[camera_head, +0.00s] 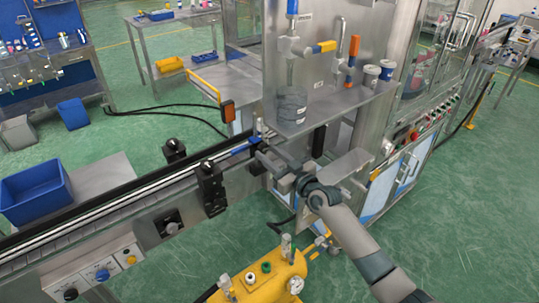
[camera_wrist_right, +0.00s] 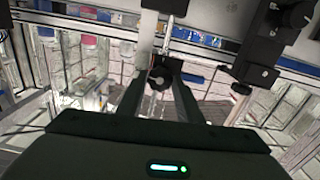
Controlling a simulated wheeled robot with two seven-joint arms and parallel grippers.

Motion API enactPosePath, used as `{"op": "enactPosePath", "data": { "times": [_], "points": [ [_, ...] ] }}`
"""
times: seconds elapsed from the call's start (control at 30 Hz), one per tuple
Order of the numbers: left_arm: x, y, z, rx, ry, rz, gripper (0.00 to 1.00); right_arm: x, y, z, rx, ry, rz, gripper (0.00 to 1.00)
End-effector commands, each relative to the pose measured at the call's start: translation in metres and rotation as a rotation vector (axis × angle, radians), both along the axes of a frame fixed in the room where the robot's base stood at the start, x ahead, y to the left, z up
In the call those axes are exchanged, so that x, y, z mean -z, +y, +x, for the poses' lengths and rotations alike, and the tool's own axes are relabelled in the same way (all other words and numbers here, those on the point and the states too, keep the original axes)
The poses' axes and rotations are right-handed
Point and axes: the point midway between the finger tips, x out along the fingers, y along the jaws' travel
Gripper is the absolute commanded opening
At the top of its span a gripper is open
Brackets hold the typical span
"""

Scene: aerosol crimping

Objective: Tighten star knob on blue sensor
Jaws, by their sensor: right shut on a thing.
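My right gripper (camera_head: 262,152) reaches the edge of the conveyor rail from the right. A small blue part (camera_head: 255,142), apparently the blue sensor, sits on the rail at its fingertips. In the right wrist view, the gripper (camera_wrist_right: 160,76) has its two dark fingers close around a small dark round knob (camera_wrist_right: 158,80), apparently the star knob. The gripper is shut on it. The knob's outline is partly hidden by the fingers. My left gripper is not in view.
The conveyor rail (camera_head: 120,204) runs to the lower left, carrying black brackets (camera_head: 210,188) with knobs. A steel machine cabinet (camera_head: 330,100) stands behind the gripper. A yellow tank (camera_head: 262,280) sits below on the green floor. A blue bin (camera_head: 36,192) is at left.

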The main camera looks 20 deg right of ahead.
Motion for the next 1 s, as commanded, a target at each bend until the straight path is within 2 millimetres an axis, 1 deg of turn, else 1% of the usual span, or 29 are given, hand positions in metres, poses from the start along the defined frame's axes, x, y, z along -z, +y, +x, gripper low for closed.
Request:
{"op": "enactPosePath", "data": {
  "times": [0.27, 1.0],
  "points": [
    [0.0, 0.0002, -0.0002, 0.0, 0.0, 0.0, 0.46, -0.0006, 0.0004, -0.0001, 0.0, 0.073, 0.204, 0.1],
    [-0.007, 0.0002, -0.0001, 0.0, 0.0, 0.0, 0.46, -0.0019, 0.0016, -0.0003, 0.0, 0.313, 0.865, 0.1]
  ]
}}
